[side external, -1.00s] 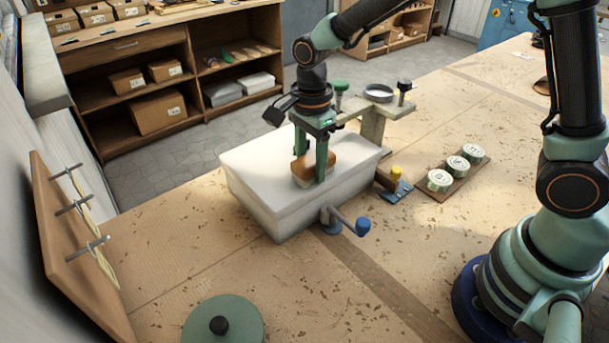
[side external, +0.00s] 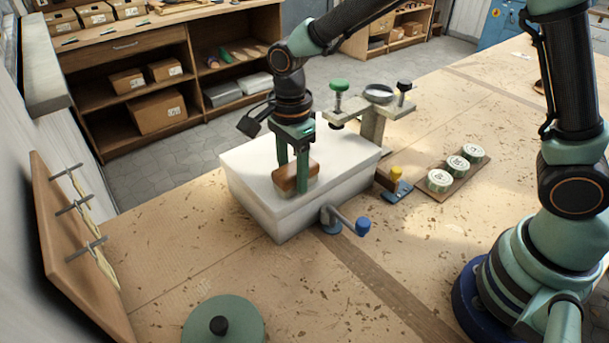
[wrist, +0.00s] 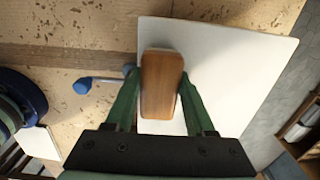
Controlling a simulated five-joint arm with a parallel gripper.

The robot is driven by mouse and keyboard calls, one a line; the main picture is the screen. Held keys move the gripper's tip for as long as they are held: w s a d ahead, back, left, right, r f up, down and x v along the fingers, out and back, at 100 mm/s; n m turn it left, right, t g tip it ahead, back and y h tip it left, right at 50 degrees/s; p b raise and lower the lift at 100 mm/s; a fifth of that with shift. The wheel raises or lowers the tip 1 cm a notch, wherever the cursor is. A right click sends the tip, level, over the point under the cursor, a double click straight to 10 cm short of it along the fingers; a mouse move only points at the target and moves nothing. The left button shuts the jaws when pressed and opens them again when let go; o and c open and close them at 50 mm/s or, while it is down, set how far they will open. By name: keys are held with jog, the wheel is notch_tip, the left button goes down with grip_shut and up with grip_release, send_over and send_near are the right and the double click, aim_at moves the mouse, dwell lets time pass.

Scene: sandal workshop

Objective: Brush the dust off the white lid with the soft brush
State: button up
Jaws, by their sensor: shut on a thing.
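The white lid (side external: 332,145) tops a white box-shaped body on the bench in the side view. It also fills the middle of the wrist view (wrist: 235,70). The soft brush (side external: 297,178) has a brown wooden back, and its wooden top shows in the wrist view (wrist: 161,85). My gripper (side external: 293,180) is shut on the brush, with green fingers on both sides of the wood. The brush is low over the left front part of the lid. Its bristles are mostly hidden, and I cannot tell whether they touch the lid.
A lever with a blue knob (side external: 362,226) sticks out at the front of the box. A clamp stand with a green knob (side external: 338,86) stands behind it. Several round tins (side external: 439,180) sit to the right. A green round thing (side external: 222,322) lies in front. The bench has brown flecks.

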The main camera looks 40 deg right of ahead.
aim_at(312, 158)
jog(key=shift+d, duration=0.1)
jog(key=shift+d+f, duration=0.1)
jog(key=shift+d, duration=1.95)
jog(key=shift+d, duration=0.15)
jog(key=shift+d, duration=2)
notch_tip(312, 158, up, 8)
jog(key=shift+w, duration=0.1)
jog(key=shift+w+f, duration=0.35)
jog(key=shift+f, duration=0.8)
jog(key=shift+w+f, duration=0.4)
jog(key=shift+f, duration=0.7)
jog(key=shift+w+f, duration=0.35)
jog(key=shift+f, duration=0.8)
